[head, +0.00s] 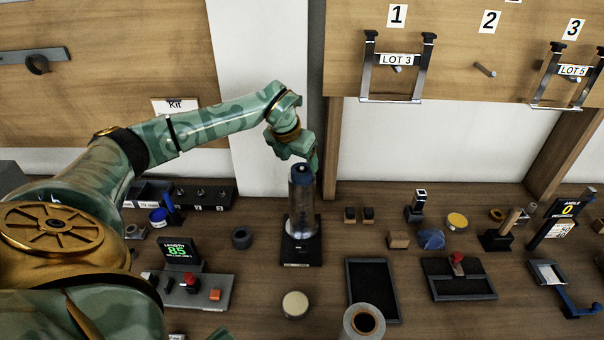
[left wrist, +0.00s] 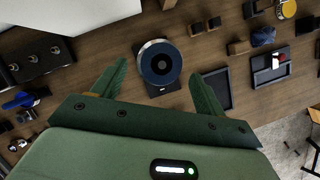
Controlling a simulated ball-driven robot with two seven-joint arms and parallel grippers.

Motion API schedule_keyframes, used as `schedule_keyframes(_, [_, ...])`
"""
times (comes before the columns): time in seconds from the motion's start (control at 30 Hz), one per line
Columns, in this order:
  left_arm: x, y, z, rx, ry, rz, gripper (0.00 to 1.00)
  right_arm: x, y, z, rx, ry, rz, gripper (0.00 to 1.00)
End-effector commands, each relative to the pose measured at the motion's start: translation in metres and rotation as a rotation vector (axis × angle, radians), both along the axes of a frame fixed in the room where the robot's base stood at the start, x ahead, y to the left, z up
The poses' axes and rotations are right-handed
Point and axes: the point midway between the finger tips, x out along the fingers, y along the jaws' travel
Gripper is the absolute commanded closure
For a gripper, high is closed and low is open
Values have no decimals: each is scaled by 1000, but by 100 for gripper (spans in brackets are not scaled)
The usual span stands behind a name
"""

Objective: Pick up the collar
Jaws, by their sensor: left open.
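A dark blue round piece with a small centre (left wrist: 161,63), which I take to be the collar, sits on top of an upright grey metal cylinder (head: 301,203). In the head view its dark top (head: 301,170) is partly hidden by my gripper. The cylinder stands on a black base (head: 301,250). My left gripper (head: 303,158) is open and empty, just above the cylinder's top. In the left wrist view its two fingers (left wrist: 158,72) are spread either side of the blue piece; whether they touch it I cannot tell. My right gripper is not seen.
A dark ring (head: 242,238) lies left of the cylinder and a round tin (head: 295,304) in front. A black tray (head: 373,290) and a red-knobbed fixture (head: 458,278) are to the right. A length readout (head: 180,254) stands left. Racks hang on the wall board (head: 455,60).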

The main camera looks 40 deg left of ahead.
Motion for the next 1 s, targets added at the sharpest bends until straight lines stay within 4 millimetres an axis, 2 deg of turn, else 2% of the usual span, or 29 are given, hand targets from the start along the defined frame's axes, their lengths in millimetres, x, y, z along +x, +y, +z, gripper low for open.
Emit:
schedule_keyframes(0.1, [6, -3, -21, -3, 4, 0, 27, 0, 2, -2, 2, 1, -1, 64])
schedule_keyframes(0.2, [11, -1, -32, -2, 2, 1, 27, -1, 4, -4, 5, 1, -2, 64])
schedule_keyframes(0.47, [13, -1, -35, 0, 1, 0, 27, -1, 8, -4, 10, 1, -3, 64])
schedule_keyframes(0.63, [13, -1, -35, 0, 1, 0, 72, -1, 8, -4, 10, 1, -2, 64])
schedule_keyframes(0.67, [13, -1, -35, 0, 1, 0, 76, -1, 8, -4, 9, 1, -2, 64])
schedule_keyframes(1.0, [13, 0, -32, 0, 0, 0, 76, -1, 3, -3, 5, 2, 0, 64])
